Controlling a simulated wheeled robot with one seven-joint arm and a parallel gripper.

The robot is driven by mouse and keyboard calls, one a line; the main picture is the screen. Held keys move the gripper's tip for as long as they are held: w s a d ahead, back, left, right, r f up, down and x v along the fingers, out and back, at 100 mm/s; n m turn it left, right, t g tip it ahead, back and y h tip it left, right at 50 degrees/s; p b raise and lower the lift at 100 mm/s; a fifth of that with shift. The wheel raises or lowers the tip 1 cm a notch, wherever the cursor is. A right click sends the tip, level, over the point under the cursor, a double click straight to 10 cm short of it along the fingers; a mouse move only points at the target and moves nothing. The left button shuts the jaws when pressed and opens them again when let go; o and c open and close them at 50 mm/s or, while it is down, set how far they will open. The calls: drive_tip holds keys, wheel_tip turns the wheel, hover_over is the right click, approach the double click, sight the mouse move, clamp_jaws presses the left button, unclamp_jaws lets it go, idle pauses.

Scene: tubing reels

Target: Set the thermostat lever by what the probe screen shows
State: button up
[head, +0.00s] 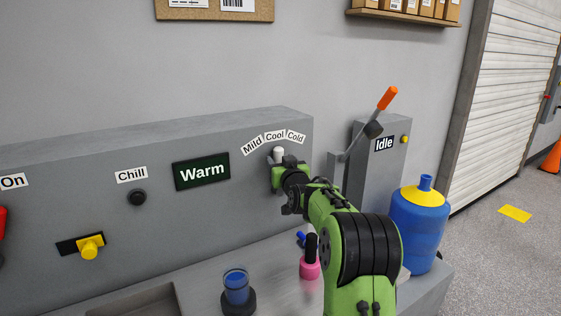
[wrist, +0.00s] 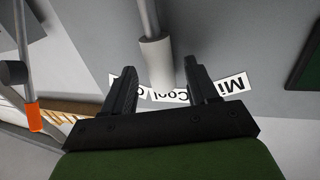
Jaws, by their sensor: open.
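The probe screen (head: 202,171) on the grey panel reads "Warm". The thermostat lever has a white grip (head: 278,152), which stands just under the "Cool" label (head: 275,136), with "Mild" (head: 252,145) to its left and "Cold" (head: 296,136) to its right. My gripper (head: 281,162) is at the lever in the head view and partly covers it. In the wrist view my gripper (wrist: 158,68) is open, with the white grip (wrist: 155,62) showing between its two fingers. There are gaps on both sides. The lever's lower part is hidden in the head view.
A "Chill" button (head: 138,197) and a yellow knob (head: 90,247) are on the panel's left. An orange-handled lever (head: 387,98) rises by the "Idle" box (head: 383,165). A blue cup (head: 236,288), a pink item (head: 310,267) and a blue jug (head: 420,222) stand below.

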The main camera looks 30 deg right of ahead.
drive_tip(key=shift+w+d, duration=0.1)
drive_tip(key=shift+w, duration=0.3)
